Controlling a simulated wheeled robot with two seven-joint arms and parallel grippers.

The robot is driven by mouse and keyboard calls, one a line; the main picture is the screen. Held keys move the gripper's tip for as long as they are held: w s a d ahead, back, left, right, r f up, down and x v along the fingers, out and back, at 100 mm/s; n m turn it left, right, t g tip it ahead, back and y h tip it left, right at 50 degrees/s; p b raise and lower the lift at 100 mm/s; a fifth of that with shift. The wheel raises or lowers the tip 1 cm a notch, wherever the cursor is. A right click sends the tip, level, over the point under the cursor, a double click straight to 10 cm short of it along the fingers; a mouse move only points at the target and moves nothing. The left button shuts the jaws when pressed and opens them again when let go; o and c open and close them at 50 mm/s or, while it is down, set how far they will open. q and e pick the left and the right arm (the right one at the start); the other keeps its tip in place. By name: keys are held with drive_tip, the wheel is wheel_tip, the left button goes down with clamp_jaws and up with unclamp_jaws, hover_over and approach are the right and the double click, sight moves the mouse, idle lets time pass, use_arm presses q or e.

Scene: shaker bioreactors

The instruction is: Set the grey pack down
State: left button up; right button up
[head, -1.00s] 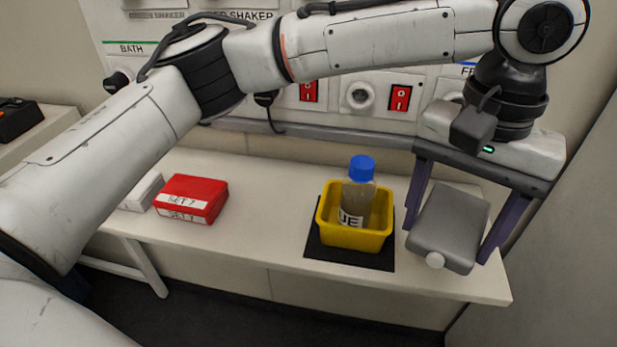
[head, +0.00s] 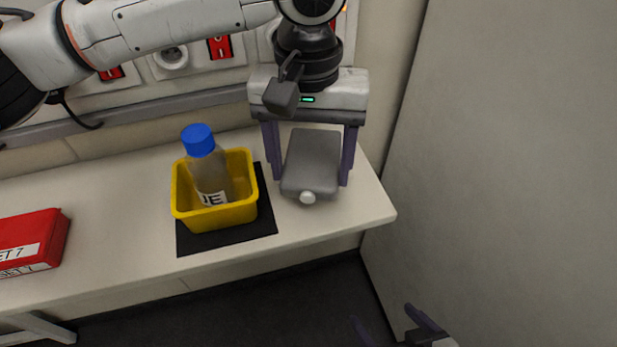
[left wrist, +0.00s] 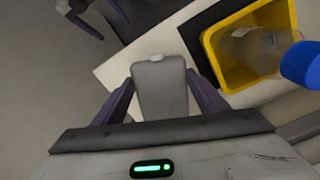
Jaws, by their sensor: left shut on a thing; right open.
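The grey pack (head: 313,160) is a flat rounded box with a white knob at its near end. My left gripper (head: 310,165) is shut on it, one purple finger along each side. The pack is over the right end of the bench; whether it touches the top I cannot tell. In the left wrist view the pack (left wrist: 160,88) sits between the two fingers. My right gripper (head: 400,328) is open and empty, low in front of the bench, partly cut off by the frame; it also shows in the left wrist view (left wrist: 92,12).
A yellow bin (head: 222,214) holding a blue-capped bottle (head: 210,172) stands on a black mat (head: 262,225), just left of the pack. A red box (head: 30,240) lies farther left on the white bench (head: 120,205). A grey wall (head: 510,150) stands to the right.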

sight(310, 171)
use_arm(q)
wheel_tip(310, 171, down, 3)
drive_tip(key=shift+f+b, duration=0.15)
drive_tip(key=shift+b, duration=0.15)
drive_tip(key=o, duration=1.3)
drive_tip(key=shift+c, duration=0.2)
wheel_tip(310, 171, up, 11)
drive_tip(key=shift+a+r+p, duration=0.1)
drive_tip(key=shift+r+p, duration=0.1)
drive_tip(key=shift+p, duration=0.9)
drive_tip(key=shift+r, duration=0.35)
